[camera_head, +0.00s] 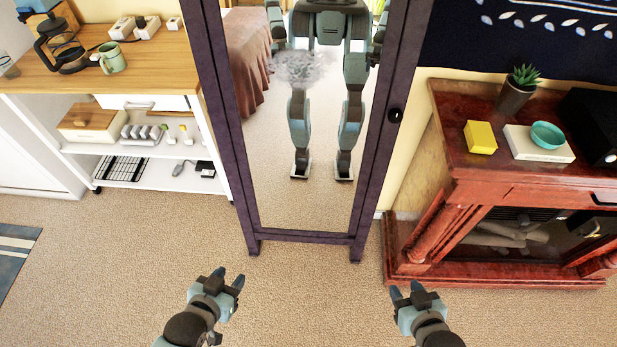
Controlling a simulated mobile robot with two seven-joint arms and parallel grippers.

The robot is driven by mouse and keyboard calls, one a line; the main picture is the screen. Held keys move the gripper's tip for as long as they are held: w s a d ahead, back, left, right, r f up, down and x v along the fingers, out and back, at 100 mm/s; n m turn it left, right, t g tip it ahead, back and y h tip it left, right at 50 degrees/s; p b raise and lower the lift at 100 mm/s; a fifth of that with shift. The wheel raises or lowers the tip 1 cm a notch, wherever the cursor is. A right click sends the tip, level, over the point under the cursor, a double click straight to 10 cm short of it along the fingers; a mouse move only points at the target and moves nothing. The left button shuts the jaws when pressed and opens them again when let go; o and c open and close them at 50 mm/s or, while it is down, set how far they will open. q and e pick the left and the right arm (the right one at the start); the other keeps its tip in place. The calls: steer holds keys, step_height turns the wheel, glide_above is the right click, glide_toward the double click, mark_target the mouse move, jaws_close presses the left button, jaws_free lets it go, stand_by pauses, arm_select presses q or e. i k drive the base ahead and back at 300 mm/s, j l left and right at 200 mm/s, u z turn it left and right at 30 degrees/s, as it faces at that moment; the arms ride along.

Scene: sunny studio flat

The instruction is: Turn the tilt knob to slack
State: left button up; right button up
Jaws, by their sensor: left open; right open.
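A tall standing mirror with a dark purple-brown frame (231,130) stands upright in the middle of the view. A small round black tilt knob (396,115) sits on the right side post of its frame. The glass (300,205) reflects my own legs and lower body, with a blurred grey patch at the left. My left gripper (228,279) is open and empty, low in front of the mirror's left foot. My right gripper (405,291) is open and empty, low and right of the mirror's right foot. Both are well apart from the knob.
A white trolley with a wooden top (140,70) stands left, holding a coffee pot (60,45) and green mug (110,58). A red-brown fireplace cabinet (470,175) stands close to the mirror's right, bearing a yellow box (480,137) and a potted plant (515,95). Carpet in front is clear.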

mark_target(395, 116)
steer(key=i+j+z, duration=0.15)
steer(key=j, duration=0.15)
steer(key=i+j+z, duration=0.35)
steer(key=j, duration=0.25)
steer(key=i+j+z, duration=0.15)
steer(key=j, duration=0.15)
steer(key=k, duration=0.05)
